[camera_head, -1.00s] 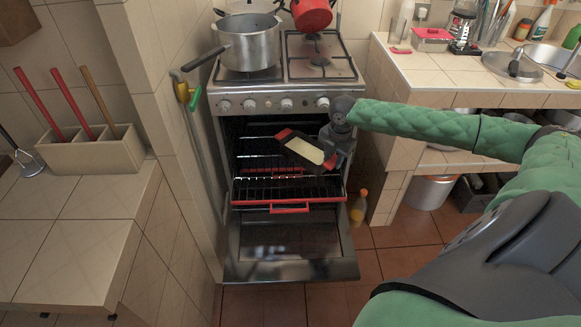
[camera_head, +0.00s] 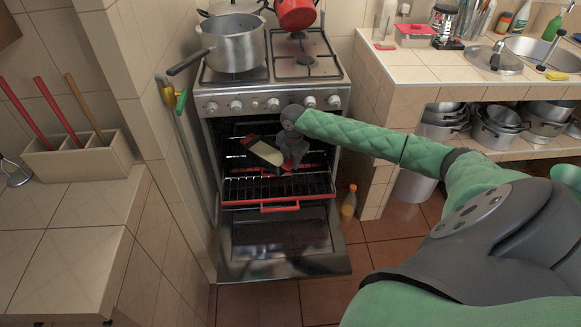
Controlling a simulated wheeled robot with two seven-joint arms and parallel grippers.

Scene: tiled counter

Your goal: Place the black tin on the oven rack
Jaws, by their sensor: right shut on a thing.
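The black tin (camera_head: 254,141) has red ends and pale contents. It is tilted in the open oven's mouth, above the rack. My right gripper (camera_head: 277,150) is shut on the tin at its right side; the fingertips are partly hidden. The oven rack (camera_head: 290,187) is a dark wire grid with a red front bar, pulled partway out below the tin. I see a gap between tin and rack, but cannot judge its depth exactly. My left gripper is not in view.
The oven door (camera_head: 285,265) hangs open and flat below the rack. A large pot (camera_head: 236,50) and a red pot (camera_head: 296,13) stand on the stove. A bottle (camera_head: 348,204) stands on the floor to the right. A tiled wall edge is close on the left.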

